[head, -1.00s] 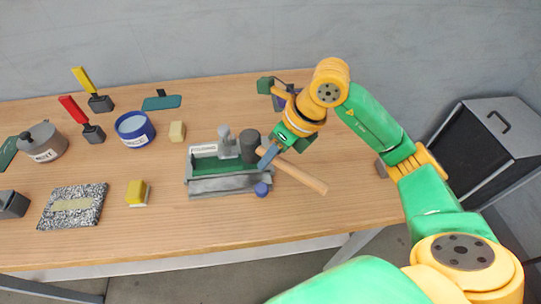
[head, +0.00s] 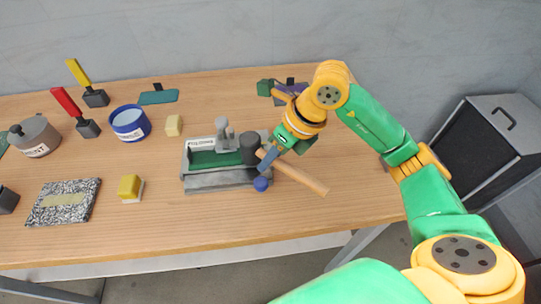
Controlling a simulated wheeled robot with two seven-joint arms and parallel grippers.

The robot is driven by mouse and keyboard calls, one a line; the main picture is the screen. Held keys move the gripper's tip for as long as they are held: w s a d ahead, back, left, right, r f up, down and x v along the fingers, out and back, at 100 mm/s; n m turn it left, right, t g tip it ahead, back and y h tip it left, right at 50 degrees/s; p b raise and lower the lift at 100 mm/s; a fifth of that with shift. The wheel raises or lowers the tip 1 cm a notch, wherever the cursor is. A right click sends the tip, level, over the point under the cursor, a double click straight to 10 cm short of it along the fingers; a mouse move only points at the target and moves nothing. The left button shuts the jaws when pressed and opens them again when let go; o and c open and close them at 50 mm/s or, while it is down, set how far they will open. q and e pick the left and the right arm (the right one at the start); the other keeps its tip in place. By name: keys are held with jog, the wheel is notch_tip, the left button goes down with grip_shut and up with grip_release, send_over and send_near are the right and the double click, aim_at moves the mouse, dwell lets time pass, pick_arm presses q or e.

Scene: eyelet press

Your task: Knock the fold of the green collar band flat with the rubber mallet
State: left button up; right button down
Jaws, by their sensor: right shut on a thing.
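A grey bench fixture (head: 215,182) with a label on its back wall stands at the middle of the table. A green band (head: 208,159) lies in it, and a grey upright post stands behind it; the fold itself is too small to make out. My right gripper (head: 268,158) is shut on the wooden handle of the rubber mallet (head: 300,176), close behind its dark head. The head (head: 250,148) is at the fixture's right end and hides part of the band there. I cannot tell whether it touches. My left gripper is out of view.
A blue ball-like knob (head: 261,184) is at the fixture's front right. To the left are a yellow block (head: 129,187), a speckled slab (head: 64,203), a blue tin (head: 130,123) and a grey pot (head: 34,137). The table's front right is clear.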

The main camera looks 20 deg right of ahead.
jog(key=shift+f, duration=0.65)
notch_tip(320, 180, up, 8)
jog(key=p, duration=0.6)
jog(key=shift+f, duration=0.1)
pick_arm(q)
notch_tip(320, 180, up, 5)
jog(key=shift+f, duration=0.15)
pick_arm(e)
jog(key=shift+f, duration=0.2)
